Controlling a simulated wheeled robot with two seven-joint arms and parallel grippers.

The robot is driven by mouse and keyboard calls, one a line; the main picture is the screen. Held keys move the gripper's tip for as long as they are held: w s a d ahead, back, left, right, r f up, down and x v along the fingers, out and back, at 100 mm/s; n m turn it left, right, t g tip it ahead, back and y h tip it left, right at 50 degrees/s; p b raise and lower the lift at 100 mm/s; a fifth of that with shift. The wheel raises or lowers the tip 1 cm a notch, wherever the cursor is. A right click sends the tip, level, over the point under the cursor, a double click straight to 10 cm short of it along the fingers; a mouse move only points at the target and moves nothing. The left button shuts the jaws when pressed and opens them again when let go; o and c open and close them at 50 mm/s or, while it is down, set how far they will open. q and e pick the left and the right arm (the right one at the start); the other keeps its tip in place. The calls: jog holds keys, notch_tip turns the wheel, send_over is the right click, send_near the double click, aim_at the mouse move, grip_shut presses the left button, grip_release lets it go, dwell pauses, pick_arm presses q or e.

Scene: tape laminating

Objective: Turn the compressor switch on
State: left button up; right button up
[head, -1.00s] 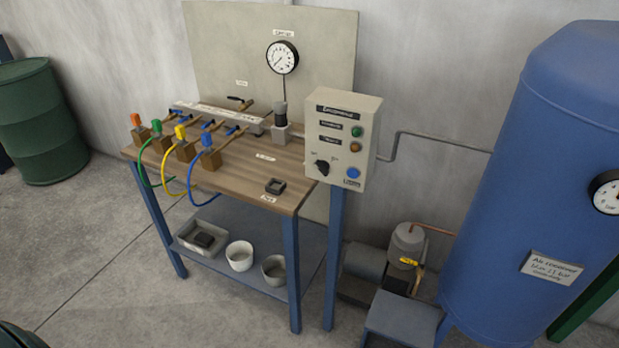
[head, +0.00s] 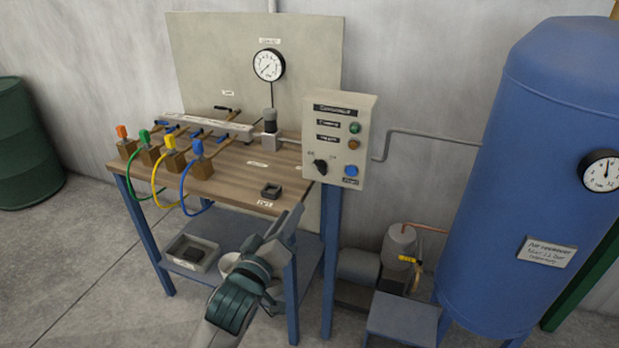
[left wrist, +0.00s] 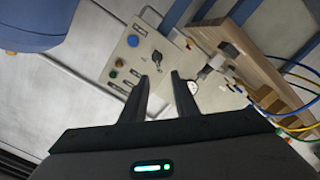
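The compressor control box (head: 339,140) is a beige panel on a blue post at the right end of the workbench. Its black rotary switch (head: 320,167) sits at the lower left of the panel, beside a blue button (head: 351,170). A green and an orange lamp are above. The switch also shows in the left wrist view (left wrist: 157,57), beyond the fingertips. My left gripper (head: 292,218) is in front of the bench, below and left of the box, apart from it. In the left wrist view its two fingers (left wrist: 160,82) are spread with nothing between them. My right gripper is not seen.
The wooden workbench (head: 225,183) carries several coloured valves with hoses and a small dark tray (head: 271,191). A blue tank (head: 520,170) stands at the right, with a small compressor (head: 400,245) on the floor near it. The space before the box is clear.

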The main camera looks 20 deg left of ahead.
aim_at(318, 168)
pick_arm(q)
jog(key=shift+s+r, duration=0.15)
jog(key=shift+r, duration=0.35)
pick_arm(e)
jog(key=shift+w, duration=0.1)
